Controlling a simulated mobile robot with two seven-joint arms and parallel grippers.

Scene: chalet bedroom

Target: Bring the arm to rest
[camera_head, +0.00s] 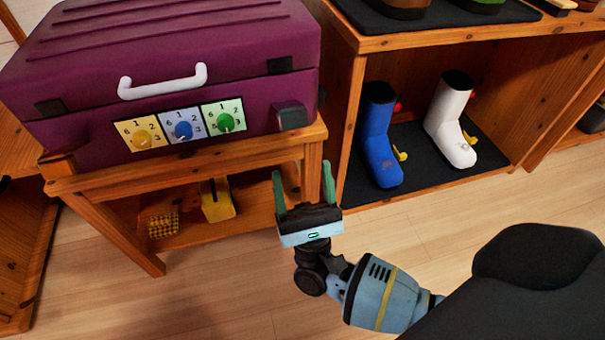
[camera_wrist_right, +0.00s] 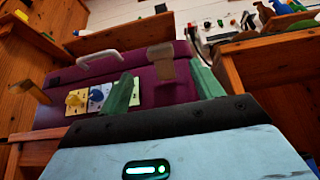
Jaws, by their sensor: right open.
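My right gripper (camera_head: 305,188) is open and empty, with its two green fingers apart. In the head view it is in front of the right end of the wooden bench (camera_head: 255,150), below the purple suitcase (camera_head: 185,55). In the wrist view the open fingers of my right gripper (camera_wrist_right: 165,90) point toward the suitcase (camera_wrist_right: 85,115). The suitcase is closed, with a white handle and yellow, blue and green dials on its front. My left gripper is in neither view.
A wooden shelf (camera_head: 350,105) at right holds a blue boot (camera_head: 380,140) and a white boot (camera_head: 450,115) on a dark mat. A yellow object (camera_head: 217,205) and a small checkered block (camera_head: 162,225) lie on the bench's lower shelf. The floor (camera_head: 230,285) in front is clear.

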